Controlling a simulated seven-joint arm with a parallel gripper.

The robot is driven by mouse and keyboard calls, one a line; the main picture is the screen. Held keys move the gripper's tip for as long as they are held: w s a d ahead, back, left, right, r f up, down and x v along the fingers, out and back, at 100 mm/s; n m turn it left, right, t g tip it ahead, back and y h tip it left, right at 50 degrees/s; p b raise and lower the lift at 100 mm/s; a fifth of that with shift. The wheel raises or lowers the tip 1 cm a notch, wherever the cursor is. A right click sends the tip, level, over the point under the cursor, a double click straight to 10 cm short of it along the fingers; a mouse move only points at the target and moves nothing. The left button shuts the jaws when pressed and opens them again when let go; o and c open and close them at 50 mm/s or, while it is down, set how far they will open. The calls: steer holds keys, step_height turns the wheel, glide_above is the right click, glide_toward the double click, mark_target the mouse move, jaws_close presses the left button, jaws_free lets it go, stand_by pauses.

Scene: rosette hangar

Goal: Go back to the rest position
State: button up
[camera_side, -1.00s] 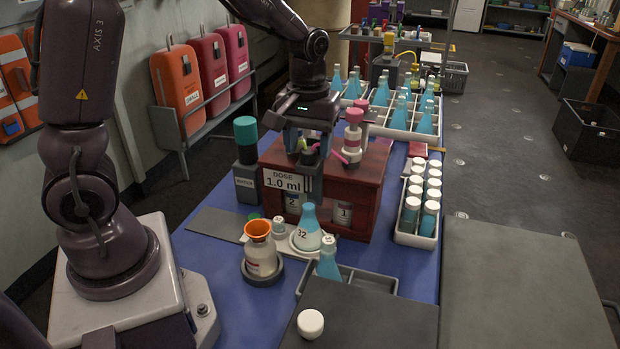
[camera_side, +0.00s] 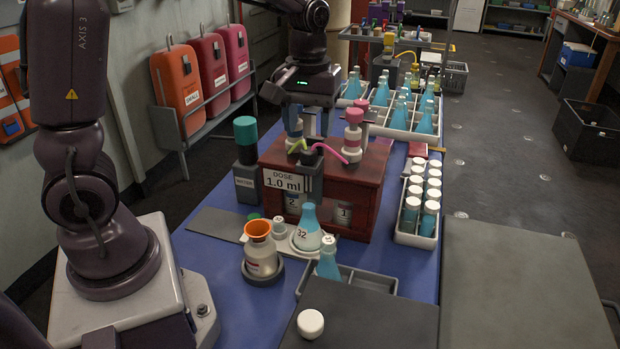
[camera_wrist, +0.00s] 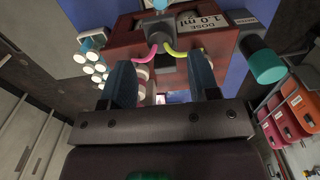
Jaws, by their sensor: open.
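My gripper (camera_side: 306,132) is open, with its fingers pointing down over the back left part of the red dispenser box (camera_side: 345,206). The wrist view shows its two blue fingers (camera_wrist: 160,72) spread apart with nothing held between them. The box carries a "DOSE 1.0 ml" sign (camera_side: 283,181), a pink tube (camera_side: 331,152) and a yellow-green tube (camera_side: 297,146). The sign also shows upside down in the wrist view (camera_wrist: 208,20). In the side view my fingertips overlap the top of the box, and I cannot tell how close they are to the tubes.
A teal-capped bottle (camera_side: 246,140) stands left of the box. Pink-capped bottles (camera_side: 353,136) stand at its top right. In front are a flask marked 32 (camera_side: 307,235) and a jar with an orange funnel (camera_side: 260,249). A vial rack (camera_side: 415,239) stands at right.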

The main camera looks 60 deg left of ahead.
steer(key=shift+r, duration=1.4)
steer(key=shift+f+m, duration=0.15)
steer(key=shift+m, duration=0.25)
steer(key=s+d+r+m+t, duration=0.2)
steer(key=s+d+m, duration=0.1)
steer(key=s, duration=0.4)
steer(key=s+d+r+m+t, duration=0.3)
steer(key=s+d+m, duration=0.1)
steer(key=s, duration=0.3)
steer(key=shift+s+r+m+t, duration=0.2)
steer(key=shift+r+m+t, duration=0.1)
steer(key=shift+m, duration=0.3)
steer(key=shift+f, duration=0.1)
